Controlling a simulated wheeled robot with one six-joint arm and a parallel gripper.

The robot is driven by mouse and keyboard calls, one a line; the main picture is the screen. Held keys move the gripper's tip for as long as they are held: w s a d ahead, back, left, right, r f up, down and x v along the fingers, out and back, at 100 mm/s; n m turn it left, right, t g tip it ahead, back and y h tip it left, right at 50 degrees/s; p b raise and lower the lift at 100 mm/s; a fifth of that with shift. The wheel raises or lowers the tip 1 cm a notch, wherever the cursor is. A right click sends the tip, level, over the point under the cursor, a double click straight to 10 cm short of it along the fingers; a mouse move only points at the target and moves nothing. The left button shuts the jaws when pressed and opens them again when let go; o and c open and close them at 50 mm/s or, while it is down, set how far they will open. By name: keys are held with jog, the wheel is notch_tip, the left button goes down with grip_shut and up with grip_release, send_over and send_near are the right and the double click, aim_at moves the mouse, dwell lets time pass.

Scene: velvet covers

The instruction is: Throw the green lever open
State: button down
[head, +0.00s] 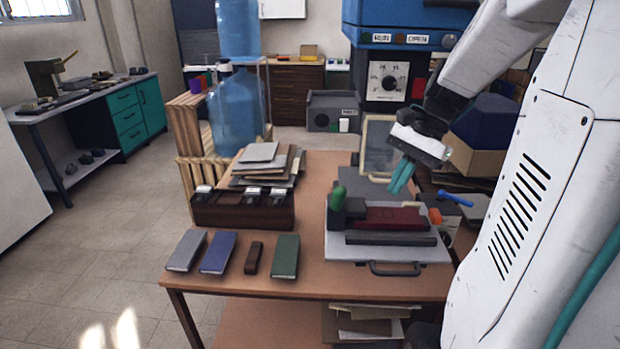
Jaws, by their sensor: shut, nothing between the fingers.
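A short green knob (338,195), which looks like the green lever, stands upright at the left end of a low dark device. The device holds a dark red block (392,218) and has a dark grey bar along its front. It sits on a light grey base plate (340,247) with a dark handle at the front. My gripper (398,188) has teal fingers pointing down, shut and empty. It is above and behind the red block, to the right of the green lever and apart from it. The lever's lower part is hidden by the device.
Covered books in grey, blue (219,252) and green (286,257) and a small brown block lie on the table (190,283) at the left. A brown box (243,211) and a stack of boards (267,160) stand behind. A blue-handled tool (455,199) lies at right.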

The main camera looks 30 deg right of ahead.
aim_at(338, 201)
jog(key=w+d+r+m+t+y, duration=0.2)
jog(key=w+d+m, duration=0.2)
jog(key=d+m, duration=0.3)
jog(key=shift+w+m+t, duration=0.3)
jog(key=shift+m+t, duration=0.1)
jog(key=shift+f, duration=0.1)
jog(key=x, duration=1)
jog(key=shift+a, duration=0.4)
jog(key=shift+w+a, duration=0.3)
jog(key=shift+a, duration=0.25)
jog(key=shift+w+a, duration=0.25)
jog(key=shift+a, duration=0.3)
jog(key=shift+w+a, duration=0.2)
jog(key=shift+a, duration=0.3)
